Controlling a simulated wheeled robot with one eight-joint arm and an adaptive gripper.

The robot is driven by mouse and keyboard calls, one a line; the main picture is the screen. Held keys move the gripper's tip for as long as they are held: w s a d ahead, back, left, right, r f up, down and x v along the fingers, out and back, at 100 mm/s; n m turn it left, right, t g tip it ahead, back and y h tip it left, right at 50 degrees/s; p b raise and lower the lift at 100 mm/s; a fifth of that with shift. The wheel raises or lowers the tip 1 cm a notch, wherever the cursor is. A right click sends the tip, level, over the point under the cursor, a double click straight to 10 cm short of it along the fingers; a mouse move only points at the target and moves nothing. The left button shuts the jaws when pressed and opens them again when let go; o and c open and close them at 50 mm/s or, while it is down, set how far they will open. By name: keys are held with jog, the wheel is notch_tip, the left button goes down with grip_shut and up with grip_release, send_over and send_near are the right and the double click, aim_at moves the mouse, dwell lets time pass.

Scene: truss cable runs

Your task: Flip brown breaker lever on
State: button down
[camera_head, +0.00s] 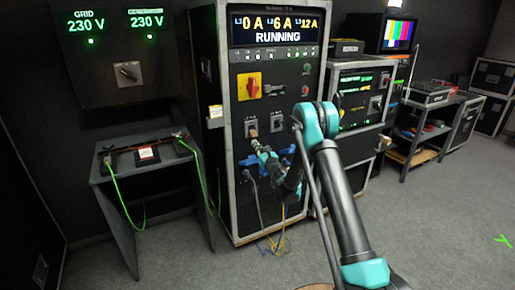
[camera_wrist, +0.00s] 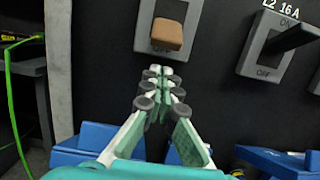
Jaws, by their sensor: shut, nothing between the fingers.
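The brown breaker lever (camera_wrist: 167,34) sticks out of a grey switch plate (camera_wrist: 145,28) at the top of the wrist view. Its knob covers the lower middle of the plate, and the top of the plate is cut off. It also shows small in the head view (camera_head: 252,128), on the front of the tall cabinet. I cannot tell for sure which way it is set. My gripper (camera_wrist: 160,72) is shut and empty. Its fingertips are just below the plate, apart from the knob in the picture. In the head view my gripper (camera_head: 256,144) is just under the brown lever.
A second breaker with a black lever (camera_wrist: 292,38), marked L2 16 A, sits to the right. Blue connectors (camera_wrist: 275,160) are below, near my gripper. The tall cabinet's display (camera_head: 276,24) reads RUNNING. A side table (camera_head: 145,155) with green cables stands left.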

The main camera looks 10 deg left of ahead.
jog(key=shift+s+d+r, duration=0.15)
jog(key=shift+s+r, duration=0.1)
jog(key=shift+r, duration=0.2)
jog(key=shift+s+d+r, duration=0.1)
jog(key=shift+s+r, duration=0.1)
jog(key=shift+r, duration=0.25)
